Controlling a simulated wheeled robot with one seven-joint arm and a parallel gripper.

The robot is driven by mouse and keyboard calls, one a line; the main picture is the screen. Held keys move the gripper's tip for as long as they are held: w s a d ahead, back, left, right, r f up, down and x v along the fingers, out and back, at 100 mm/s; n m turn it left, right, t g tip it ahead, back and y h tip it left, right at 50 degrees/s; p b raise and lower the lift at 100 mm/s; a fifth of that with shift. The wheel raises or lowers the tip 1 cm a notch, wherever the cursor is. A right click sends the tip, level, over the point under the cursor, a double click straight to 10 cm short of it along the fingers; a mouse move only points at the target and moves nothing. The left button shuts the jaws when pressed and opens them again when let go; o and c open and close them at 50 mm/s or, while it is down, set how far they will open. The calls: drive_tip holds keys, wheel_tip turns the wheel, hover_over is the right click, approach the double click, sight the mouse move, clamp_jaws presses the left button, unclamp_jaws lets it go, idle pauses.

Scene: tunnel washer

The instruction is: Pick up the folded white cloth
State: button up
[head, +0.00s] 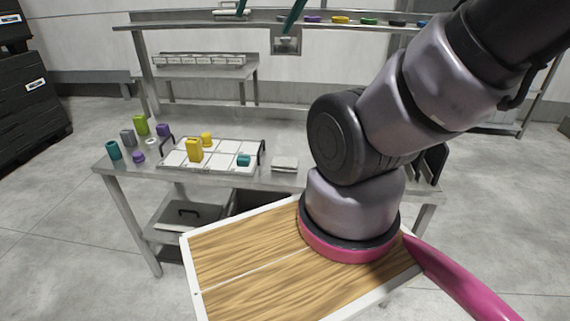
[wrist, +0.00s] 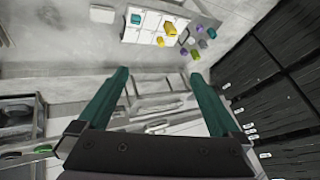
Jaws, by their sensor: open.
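The folded white cloth (head: 285,163) lies flat on the steel table, just right of the white gridded tray in the head view. It also shows at the top left of the wrist view (wrist: 103,14). My gripper (wrist: 162,78) has two dark green fingers spread wide apart with nothing between them. In the head view, only the finger ends show at the top edge. My gripper is well away from the cloth.
The white gridded tray (head: 217,154) holds a yellow block (head: 195,150), a yellow cylinder and a teal cylinder. Several coloured pieces stand left of it. A raised shelf (head: 200,18) runs along the table's back. Black crates (wrist: 285,85) stand at right in the wrist view.

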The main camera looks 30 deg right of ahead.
drive_tip(key=m+g+y, duration=0.2)
drive_tip(key=m+g, duration=0.3)
drive_tip(key=m, duration=1.6)
hover_over(285, 160)
drive_tip(key=s+d, duration=0.2)
wheel_tip(285, 160, down, 42)
drive_tip(key=shift+s+d+f, duration=0.1)
drive_tip(key=shift+s+f, duration=0.05)
drive_tip(key=shift+w+x, duration=0.15)
drive_tip(key=shift+x, duration=1.45)
drive_tip(key=shift+w+x, duration=0.15)
drive_tip(key=shift+x, duration=1.45)
drive_tip(key=shift+d+f, duration=0.15)
drive_tip(key=shift+f, duration=0.05)
